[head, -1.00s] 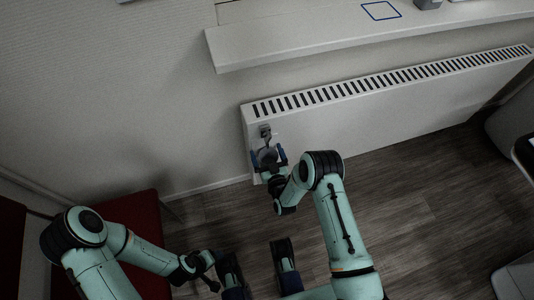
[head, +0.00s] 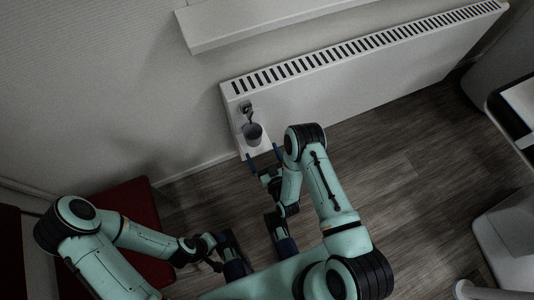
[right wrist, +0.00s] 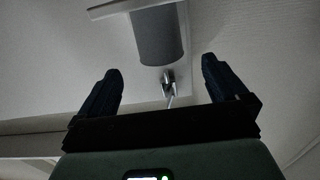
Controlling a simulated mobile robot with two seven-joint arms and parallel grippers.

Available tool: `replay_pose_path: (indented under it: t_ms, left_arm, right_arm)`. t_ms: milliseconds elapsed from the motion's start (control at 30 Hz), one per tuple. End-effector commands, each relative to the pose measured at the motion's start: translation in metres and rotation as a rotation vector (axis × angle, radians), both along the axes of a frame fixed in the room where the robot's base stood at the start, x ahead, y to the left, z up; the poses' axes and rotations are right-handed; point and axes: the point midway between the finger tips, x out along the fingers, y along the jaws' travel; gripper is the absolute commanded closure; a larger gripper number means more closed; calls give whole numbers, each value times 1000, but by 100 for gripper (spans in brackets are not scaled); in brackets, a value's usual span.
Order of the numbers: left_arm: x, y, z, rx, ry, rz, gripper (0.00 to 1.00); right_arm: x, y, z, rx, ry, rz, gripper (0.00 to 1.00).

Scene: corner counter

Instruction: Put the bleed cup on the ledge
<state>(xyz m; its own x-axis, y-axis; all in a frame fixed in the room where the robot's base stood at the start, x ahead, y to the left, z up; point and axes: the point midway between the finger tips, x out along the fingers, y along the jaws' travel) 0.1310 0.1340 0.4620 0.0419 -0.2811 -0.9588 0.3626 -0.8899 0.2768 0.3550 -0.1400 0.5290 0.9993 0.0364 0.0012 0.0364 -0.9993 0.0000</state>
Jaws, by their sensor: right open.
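The bleed cup (head: 252,133) is a small grey cup, upright just below the valve (head: 246,109) at the radiator's left end. In the right wrist view, the cup (right wrist: 158,36) appears beyond and between the fingertips, with the metal valve (right wrist: 168,80) near it. My right gripper (head: 264,157) is open and empty, just on the near side of the cup and apart from it. It also shows in the right wrist view (right wrist: 158,82). The white ledge (head: 245,22) is above the radiator, partly cut off by the top edge. My left gripper (head: 213,246) is low at left; its jaws are unclear.
The white radiator (head: 350,75) runs along the wall under the ledge. A red seat (head: 130,215) is at lower left, near my left arm. White furniture stands at the right edge. The wooden floor (head: 400,160) between is clear.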

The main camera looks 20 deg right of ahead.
Motion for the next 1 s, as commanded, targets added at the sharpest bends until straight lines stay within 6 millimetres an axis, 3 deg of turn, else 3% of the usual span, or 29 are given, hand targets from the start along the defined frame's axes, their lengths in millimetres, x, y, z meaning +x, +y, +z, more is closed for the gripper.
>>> replay_pose_path:
  t_ms: [167,267,367,467,600,800,900,1000]
  left_arm:
    - [-1,0,0,-1,3,-1,32]
    - [-1,0,0,-1,3,-1,32]
    - [-1,0,0,-1,3,-1,32]
    - [-1,0,0,-1,3,-1,32]
    - [-1,0,0,-1,3,-1,32]
    - [-1,0,0,-1,2,-1,32]
    - [-1,0,0,-1,2,-1,32]
    - [-1,0,0,-1,2,-1,32]
  right_arm:
    - [-3,-2,-3,3,22,-2,0]
    - [-5,-7,-16,22,131,-11,0]
    - [-16,-15,-40,71,345,-27,0]
    - [-45,-21,-66,149,624,-48,0]
    - [-108,-17,-86,284,1012,-73,0]
    - [-192,-2,-78,439,1414,-92,0]
    - [-215,3,-71,478,1515,-94,0]
    - [-224,6,-67,495,1560,-95,0]
